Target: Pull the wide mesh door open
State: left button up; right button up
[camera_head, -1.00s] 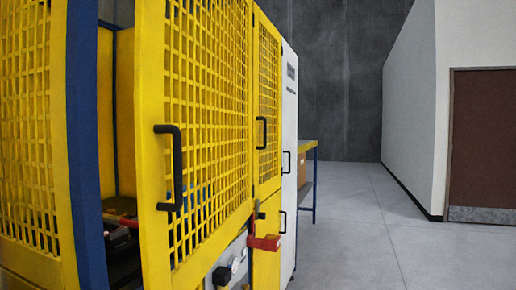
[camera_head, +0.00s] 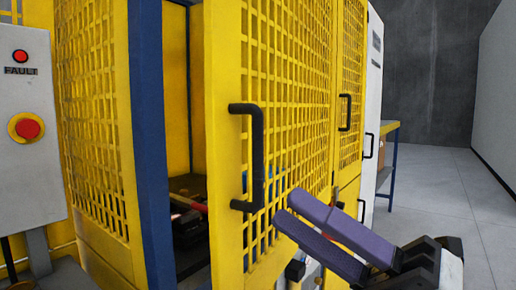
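The wide yellow mesh door (camera_head: 290,90) stands ajar, with a gap between its left edge and the blue post (camera_head: 152,150). Its black D-shaped handle (camera_head: 257,155) is upright near that left edge. My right gripper (camera_head: 287,208) comes in from the lower right, with two purple fingers pointing up and left. The fingers look slightly apart, with nothing visible between them. Their tips are just right of the handle's lower end in the picture; I cannot tell whether they touch the door. My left gripper is not in view.
A grey control box (camera_head: 25,110) with a red button stands at left. Open floor (camera_head: 440,190) lies at right.

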notch_tip(320, 180, up, 4)
jog(key=s+a+n+g+h, duration=0.2)
jog(key=n+h, duration=0.2)
jog(key=n, duration=0.3)
jog(key=t+h, duration=0.5)
jog(key=t, duration=0.1)
send_near(262, 139)
jog(key=shift+n, duration=0.3)
jog(key=p+x, duration=0.2)
jog(key=x, duration=0.9)
jog(key=shift+d, duration=0.1)
grip_shut()
